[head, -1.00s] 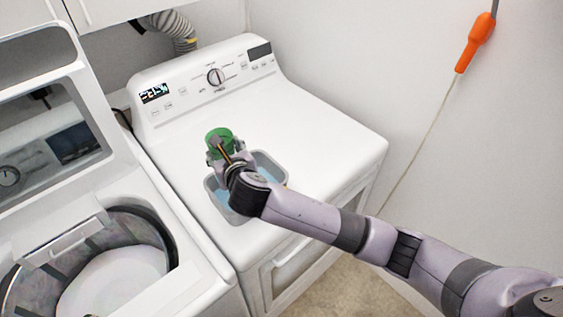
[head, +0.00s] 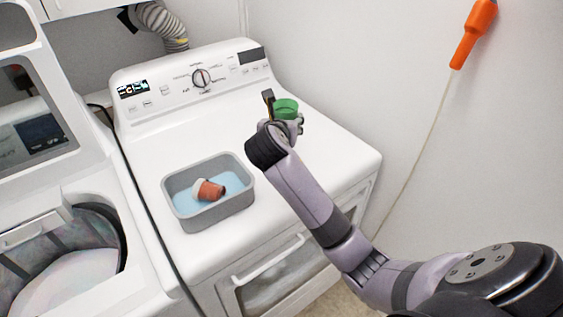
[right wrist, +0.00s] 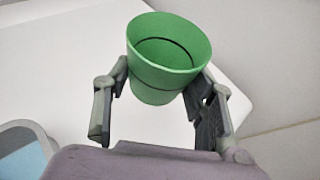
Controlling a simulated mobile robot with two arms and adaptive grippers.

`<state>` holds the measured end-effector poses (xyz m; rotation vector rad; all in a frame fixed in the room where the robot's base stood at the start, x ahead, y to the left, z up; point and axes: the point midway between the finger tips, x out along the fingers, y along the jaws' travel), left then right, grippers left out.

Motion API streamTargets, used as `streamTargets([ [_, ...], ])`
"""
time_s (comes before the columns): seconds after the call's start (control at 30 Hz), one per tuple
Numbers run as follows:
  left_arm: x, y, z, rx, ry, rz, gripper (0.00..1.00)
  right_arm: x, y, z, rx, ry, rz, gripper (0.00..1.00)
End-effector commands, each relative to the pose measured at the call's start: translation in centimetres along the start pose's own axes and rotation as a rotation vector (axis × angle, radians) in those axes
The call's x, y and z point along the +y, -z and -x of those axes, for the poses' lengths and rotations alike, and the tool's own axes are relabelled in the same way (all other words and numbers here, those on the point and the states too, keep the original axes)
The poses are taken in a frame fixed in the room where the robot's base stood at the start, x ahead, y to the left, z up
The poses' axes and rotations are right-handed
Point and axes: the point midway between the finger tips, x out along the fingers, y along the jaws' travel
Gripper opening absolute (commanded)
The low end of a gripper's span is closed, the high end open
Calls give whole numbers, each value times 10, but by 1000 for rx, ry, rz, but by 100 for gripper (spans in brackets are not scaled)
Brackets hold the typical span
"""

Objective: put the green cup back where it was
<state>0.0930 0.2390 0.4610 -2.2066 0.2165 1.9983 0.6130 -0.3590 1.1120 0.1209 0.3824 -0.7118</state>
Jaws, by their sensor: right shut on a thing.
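The green cup (head: 286,107) is upright between the fingers of my right gripper (head: 282,122), over the right part of the white dryer top. In the right wrist view the cup (right wrist: 165,75) is gripped from both sides by my right gripper (right wrist: 160,85), and its open mouth looks empty. I cannot tell whether the cup's base touches the dryer top. My left gripper is not in view.
A grey tub (head: 227,207) with blue inside stands on the white dryer (head: 325,150), left of my right gripper. A reddish-brown cup with a pale rim (head: 208,190) lies tilted in it. An open washer (head: 150,290) stands left. An orange handle (head: 472,32) hangs by the wall.

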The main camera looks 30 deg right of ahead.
Motion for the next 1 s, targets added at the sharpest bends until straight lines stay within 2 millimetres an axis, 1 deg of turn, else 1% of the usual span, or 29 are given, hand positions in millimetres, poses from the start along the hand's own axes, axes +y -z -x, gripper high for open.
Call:
streamTargets([
  [0.03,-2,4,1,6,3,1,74,0,16,-6,6,3,3,20],
  [0.1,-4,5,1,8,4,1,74,0,33,-13,6,2,3,20],
  [0.2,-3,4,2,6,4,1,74,1,55,-22,5,1,2,20],
  [0.3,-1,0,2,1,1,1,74,1,72,-30,2,0,2,20],
  [0.53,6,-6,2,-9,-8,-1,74,2,91,-38,1,-1,0,20],
  [0.73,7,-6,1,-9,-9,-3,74,3,119,-49,1,-1,2,20],
  [0.83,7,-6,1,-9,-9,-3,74,3,124,-51,-1,-1,0,20],
  [1.0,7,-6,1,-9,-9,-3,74,3,124,-52,-2,-2,-1,20],
])
